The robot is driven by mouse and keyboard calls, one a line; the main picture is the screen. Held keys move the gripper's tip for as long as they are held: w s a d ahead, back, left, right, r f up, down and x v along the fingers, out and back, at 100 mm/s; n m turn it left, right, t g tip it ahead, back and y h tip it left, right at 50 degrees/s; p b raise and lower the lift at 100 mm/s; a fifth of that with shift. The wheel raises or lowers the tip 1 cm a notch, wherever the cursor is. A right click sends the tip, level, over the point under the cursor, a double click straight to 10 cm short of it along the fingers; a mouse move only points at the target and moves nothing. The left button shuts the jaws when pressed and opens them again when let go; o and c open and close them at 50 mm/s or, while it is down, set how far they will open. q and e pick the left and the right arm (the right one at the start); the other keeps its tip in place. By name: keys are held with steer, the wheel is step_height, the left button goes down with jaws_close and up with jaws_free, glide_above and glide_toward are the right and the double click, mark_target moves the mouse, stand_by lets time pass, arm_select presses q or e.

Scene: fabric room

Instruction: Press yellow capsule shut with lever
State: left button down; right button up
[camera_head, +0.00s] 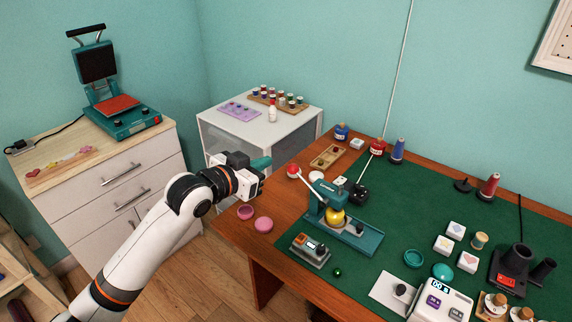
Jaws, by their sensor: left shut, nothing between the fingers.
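The yellow capsule (336,217) sits in the teal press (316,203), under its head, on the table near its left side. Whether its halves are fully together is too small to tell. The press lever (311,186) is a pale rod slanting up and left from the press, with a red knob (293,170) at its end. My left gripper (262,164) is shut and empty, at the table's left edge, left of the red knob and apart from it. My right gripper is out of view.
Pink round pieces (263,224) lie below my left gripper. A small grey device (310,249) and a green ball (337,272) are in front of the press. A white cabinet (228,133) with spools is behind my arm.

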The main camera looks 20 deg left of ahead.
arm_select(q)
steer(key=shift+w, duration=0.1)
steer(key=p, duration=0.1)
glide_above(307, 184)
steer(key=a, duration=0.5)
step_height(307, 184, down, 6)
steer(key=shift+s+a+f, duration=0.2)
steer(key=shift+s+f, duration=0.1)
steer(key=shift+s, duration=0.1)
